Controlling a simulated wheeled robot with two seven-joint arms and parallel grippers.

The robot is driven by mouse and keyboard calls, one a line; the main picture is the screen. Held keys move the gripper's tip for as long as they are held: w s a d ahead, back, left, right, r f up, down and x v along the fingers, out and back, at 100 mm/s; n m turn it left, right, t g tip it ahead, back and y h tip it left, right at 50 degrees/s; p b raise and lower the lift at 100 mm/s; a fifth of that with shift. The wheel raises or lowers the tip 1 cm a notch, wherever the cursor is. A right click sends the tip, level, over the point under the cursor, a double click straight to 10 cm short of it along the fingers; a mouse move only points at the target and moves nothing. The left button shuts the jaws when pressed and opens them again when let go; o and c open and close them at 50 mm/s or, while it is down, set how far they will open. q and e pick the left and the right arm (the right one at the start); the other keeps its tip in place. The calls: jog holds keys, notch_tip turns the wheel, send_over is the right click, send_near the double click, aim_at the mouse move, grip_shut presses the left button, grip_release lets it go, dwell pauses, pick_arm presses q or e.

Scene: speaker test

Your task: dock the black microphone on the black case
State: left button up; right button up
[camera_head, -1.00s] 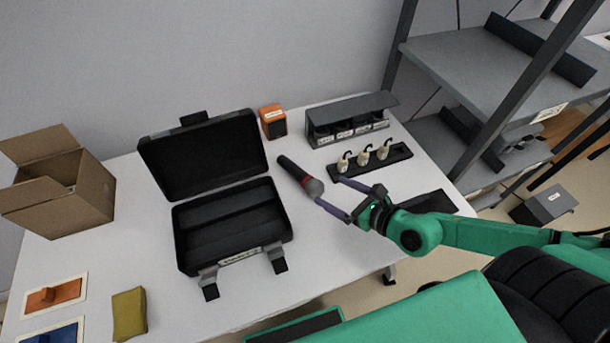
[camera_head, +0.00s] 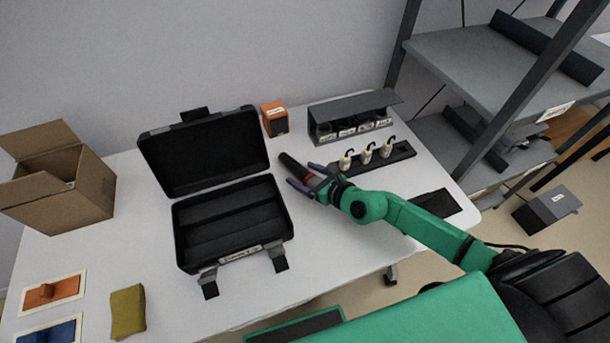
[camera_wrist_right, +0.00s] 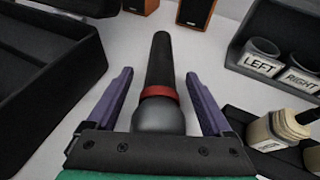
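The black microphone (camera_head: 292,166) with a red band lies on the table to the right of the open black case (camera_head: 232,222). In the right wrist view the microphone (camera_wrist_right: 160,70) points away, its round grey head nearest the palm. My right gripper (camera_head: 298,175) is open around the microphone, and its purple fingers (camera_wrist_right: 157,82) stand on both sides with gaps. The case's lid is raised and its dark compartments look empty; a label is on its front edge. My left gripper is not in view.
Behind the microphone are an orange speaker (camera_head: 275,118) and a grey labelled holder (camera_head: 352,122). A black strip with several cream plugs (camera_head: 366,156) lies at right.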

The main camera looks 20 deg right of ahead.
grip_shut()
notch_tip(320, 180, up, 12)
jog(key=f+p, duration=0.1)
jog(key=p, duration=0.7)
notch_tip(320, 180, up, 9)
jog(key=p, duration=0.2)
send_over(305, 172)
jog(key=s+d+f+m+h, duration=0.1)
jog(key=s+f+m+h, duration=0.1)
jog(key=s, duration=0.4)
jog(key=s+d+f+m+t+h, duration=0.1)
jog(key=s+d+f+m+h, duration=0.1)
jog(key=s, duration=0.4)
jog(key=shift+s+f+m+t+h, duration=0.2)
jog(key=shift+f+m+t+h, duration=0.1)
jog(key=shift+f+m+h, duration=0.45)
